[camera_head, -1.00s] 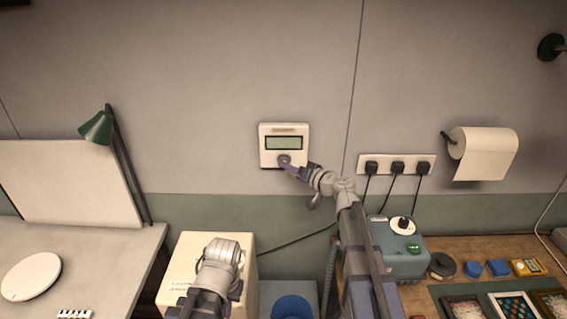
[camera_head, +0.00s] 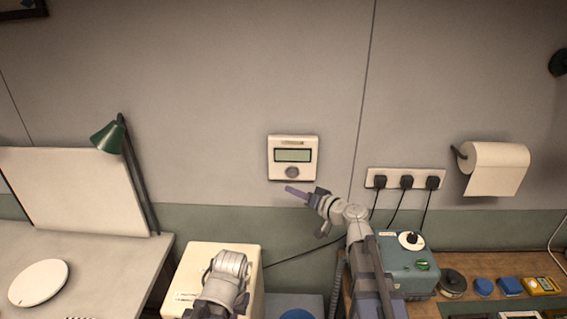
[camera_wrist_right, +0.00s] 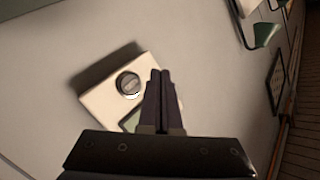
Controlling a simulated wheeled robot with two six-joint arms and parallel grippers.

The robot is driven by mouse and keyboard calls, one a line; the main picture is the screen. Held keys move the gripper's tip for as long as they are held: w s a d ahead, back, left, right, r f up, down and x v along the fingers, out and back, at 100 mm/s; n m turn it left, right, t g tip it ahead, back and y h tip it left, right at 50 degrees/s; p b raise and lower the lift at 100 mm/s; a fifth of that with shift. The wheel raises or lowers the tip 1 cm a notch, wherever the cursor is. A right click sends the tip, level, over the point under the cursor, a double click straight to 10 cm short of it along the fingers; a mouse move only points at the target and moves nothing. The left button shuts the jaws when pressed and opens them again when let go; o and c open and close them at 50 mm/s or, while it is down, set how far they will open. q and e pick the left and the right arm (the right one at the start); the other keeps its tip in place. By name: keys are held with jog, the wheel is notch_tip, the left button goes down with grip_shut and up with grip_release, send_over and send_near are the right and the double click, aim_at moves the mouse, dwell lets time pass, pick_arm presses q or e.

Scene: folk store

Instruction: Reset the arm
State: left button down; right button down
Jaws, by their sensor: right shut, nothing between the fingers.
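My right gripper (camera_head: 290,190) is shut and empty, its purple fingertips just below a white wall thermostat (camera_head: 293,172). The thermostat has a greenish display and a round grey knob (camera_head: 292,172). In the right wrist view, the closed fingers (camera_wrist_right: 163,75) appear beside the thermostat (camera_wrist_right: 100,103) and its knob (camera_wrist_right: 128,84), apart from the knob. My left arm shows at the bottom centre of the head view, in front of a cream box; its fingers are not visible.
A power strip (camera_head: 405,172) with three black plugs and a paper roll (camera_head: 496,168) are on the wall to the right. A blue-green device (camera_head: 408,278) stands near my right arm. A green lamp (camera_head: 108,137) stands at left.

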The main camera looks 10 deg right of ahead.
jog(key=s+a+f+n+g+h+b, duration=0.15)
jog(key=s+a+f+n+g, duration=0.25)
jog(key=s+a+f+g, duration=0.85)
jog(key=s+d+f+h, duration=0.1)
jog(key=s+f+h, duration=0.3)
jog(key=s, duration=0.3)
jog(key=s+d+f+g+h, duration=0.1)
jog(key=s+f+h, duration=0.3)
jog(key=s, duration=0.4)
jog(key=shift+s+d+h+b, duration=0.3)
jog(key=shift+d+h, duration=0.25)
jog(key=shift+d, duration=0.1)
